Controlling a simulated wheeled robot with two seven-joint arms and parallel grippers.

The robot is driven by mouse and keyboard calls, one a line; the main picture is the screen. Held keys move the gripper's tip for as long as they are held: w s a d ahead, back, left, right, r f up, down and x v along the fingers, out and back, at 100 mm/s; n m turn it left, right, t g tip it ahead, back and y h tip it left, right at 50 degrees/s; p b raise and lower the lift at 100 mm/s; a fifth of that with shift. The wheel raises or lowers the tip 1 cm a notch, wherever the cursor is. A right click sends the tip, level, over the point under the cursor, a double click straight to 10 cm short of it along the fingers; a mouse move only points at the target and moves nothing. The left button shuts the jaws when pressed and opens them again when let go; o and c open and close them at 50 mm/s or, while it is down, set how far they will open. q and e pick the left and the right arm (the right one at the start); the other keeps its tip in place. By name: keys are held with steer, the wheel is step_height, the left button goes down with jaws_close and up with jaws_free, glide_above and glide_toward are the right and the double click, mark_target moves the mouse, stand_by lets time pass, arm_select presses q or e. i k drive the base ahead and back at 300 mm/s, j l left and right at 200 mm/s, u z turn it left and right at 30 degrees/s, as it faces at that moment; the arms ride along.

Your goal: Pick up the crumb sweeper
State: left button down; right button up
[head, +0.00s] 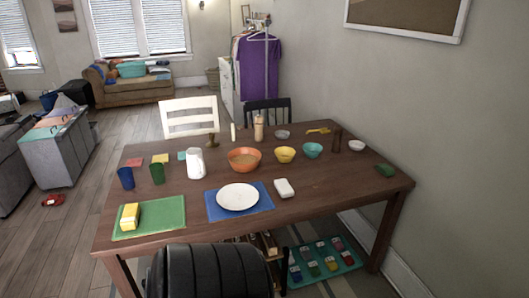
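The wooden table (330,180) stands in front of me in the head view. A small white block-like item (284,188) lies on it, just right of the blue mat (212,208); it may be the crumb sweeper, but it is too small to be sure. A small dark green item (385,170) lies near the table's right end, and a yellow item (318,130) lies at the back; I cannot tell what either is. Neither of my grippers is in view, and nothing touches the white item.
A white plate (238,197) lies on the blue mat. A green mat (165,216) holds a yellow box (130,216). Bowls, including an orange one (244,160), cups and a white jug (195,162) stand farther back. A dark ribbed shape (205,272) is before the table's front edge.

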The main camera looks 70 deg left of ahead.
mark_target(285, 190)
steer(key=u, duration=2.15)
steer(key=i+l+u, duration=0.1)
steer(key=u, duration=0.3)
steer(key=i+l+u, duration=0.2)
steer(key=u, duration=0.25)
